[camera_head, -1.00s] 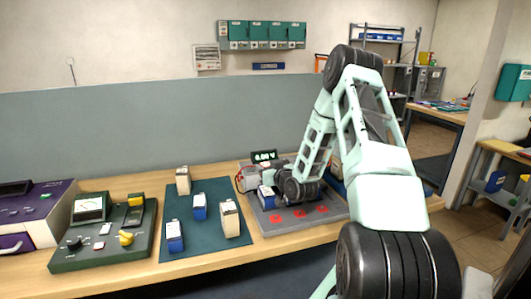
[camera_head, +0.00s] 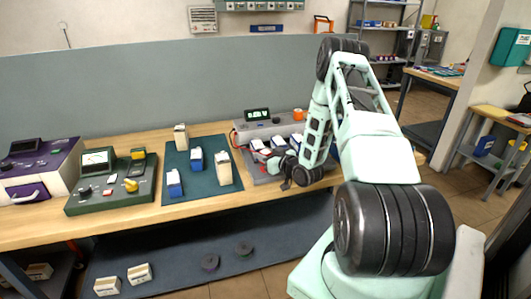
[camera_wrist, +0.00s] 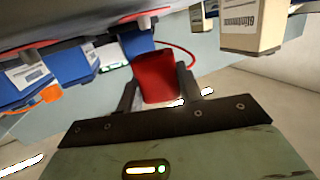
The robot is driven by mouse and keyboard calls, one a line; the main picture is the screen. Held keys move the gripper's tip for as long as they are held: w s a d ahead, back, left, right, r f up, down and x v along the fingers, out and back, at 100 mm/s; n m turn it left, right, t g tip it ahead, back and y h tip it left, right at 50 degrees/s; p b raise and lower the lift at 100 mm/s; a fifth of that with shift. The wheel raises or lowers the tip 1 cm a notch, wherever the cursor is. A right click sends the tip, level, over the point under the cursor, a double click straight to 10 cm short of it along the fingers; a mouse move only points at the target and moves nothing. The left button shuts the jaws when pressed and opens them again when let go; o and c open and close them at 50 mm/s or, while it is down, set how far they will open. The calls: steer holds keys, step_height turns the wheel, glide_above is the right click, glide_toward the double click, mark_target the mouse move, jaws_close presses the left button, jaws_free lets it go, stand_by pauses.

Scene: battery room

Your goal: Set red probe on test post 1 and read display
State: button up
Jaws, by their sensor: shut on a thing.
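My gripper (camera_wrist: 157,88) is shut on the red probe (camera_wrist: 157,75), which shows between its two dark fingers in the wrist view. A red cable (camera_wrist: 180,52) curves away behind it. The probe's tip is hidden, so I cannot tell whether it touches anything. In the head view my gripper is low at the front of the grey test station, partly hidden by my arm. The display (camera_head: 257,114) at the back of the station is lit with green digits too small to read surely. I cannot tell which post is test post 1.
A dark green mat (camera_head: 203,180) with several batteries lies to the left, then a green meter panel (camera_head: 105,203) and a purple case (camera_head: 62,185).

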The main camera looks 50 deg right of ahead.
steer(key=shift+f+b, duration=0.4)
steer(key=shift+f, duration=0.6)
steer(key=shift+f+b, duration=0.75)
steer(key=shift+b, duration=0.25)
stand_by(0.9)
steer(key=o, duration=0.7)
steer(key=shift+r, duration=0.1)
steer(key=shift+p+v, duration=0.4)
steer(key=shift+v, duration=5.1)
